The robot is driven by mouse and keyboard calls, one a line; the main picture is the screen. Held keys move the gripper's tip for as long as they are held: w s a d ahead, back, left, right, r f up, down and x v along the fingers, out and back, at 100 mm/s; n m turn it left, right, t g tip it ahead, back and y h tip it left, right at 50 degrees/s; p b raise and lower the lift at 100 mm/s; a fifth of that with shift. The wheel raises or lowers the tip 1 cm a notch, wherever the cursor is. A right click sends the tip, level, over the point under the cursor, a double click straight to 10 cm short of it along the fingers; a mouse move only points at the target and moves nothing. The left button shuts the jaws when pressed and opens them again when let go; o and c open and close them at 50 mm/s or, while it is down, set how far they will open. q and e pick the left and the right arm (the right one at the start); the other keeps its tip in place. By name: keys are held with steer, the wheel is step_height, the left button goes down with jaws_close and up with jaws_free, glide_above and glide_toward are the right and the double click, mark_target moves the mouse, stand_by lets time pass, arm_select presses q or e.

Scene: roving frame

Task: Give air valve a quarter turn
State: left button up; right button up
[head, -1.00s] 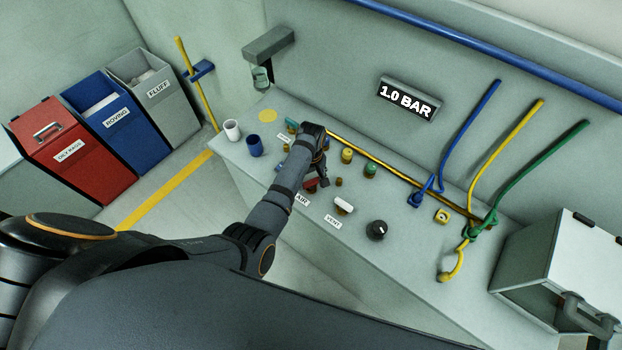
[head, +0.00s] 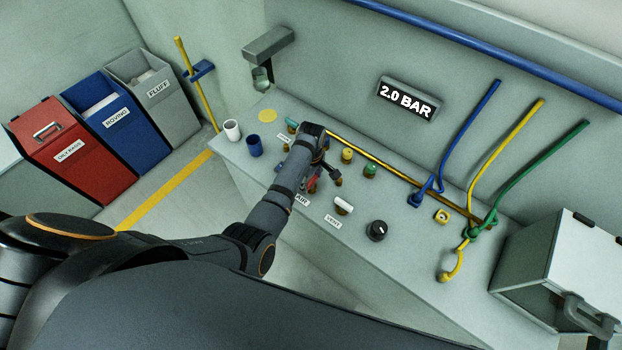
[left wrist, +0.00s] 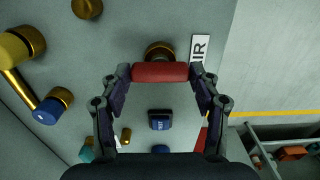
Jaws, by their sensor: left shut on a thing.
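The air valve's red handle (left wrist: 160,72) lies level across the left wrist view, on a brass stem beside a white label partly hidden by a finger. In the head view a little of the red handle (head: 312,186) shows under my left gripper (head: 325,180), next to the AIR label (head: 302,199). In the left wrist view my left gripper (left wrist: 161,73) is shut on the handle, one finger at each end. The wall display (head: 407,101) reads 2.0 BAR. My right gripper is out of view.
The white-handled vent valve (head: 343,205) and a black knob (head: 377,231) stand on the bench right of my gripper. Yellow (head: 347,155) and green (head: 370,170) fittings stand behind. White (head: 232,130) and blue (head: 254,146) cups are at the left end.

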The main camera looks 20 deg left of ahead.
mark_target(311, 181)
arm_select(q)
steer(key=o, duration=1.1)
steer(key=shift+o, duration=0.2)
step_height(311, 181, up, 8)
steer(key=shift+f, duration=0.25)
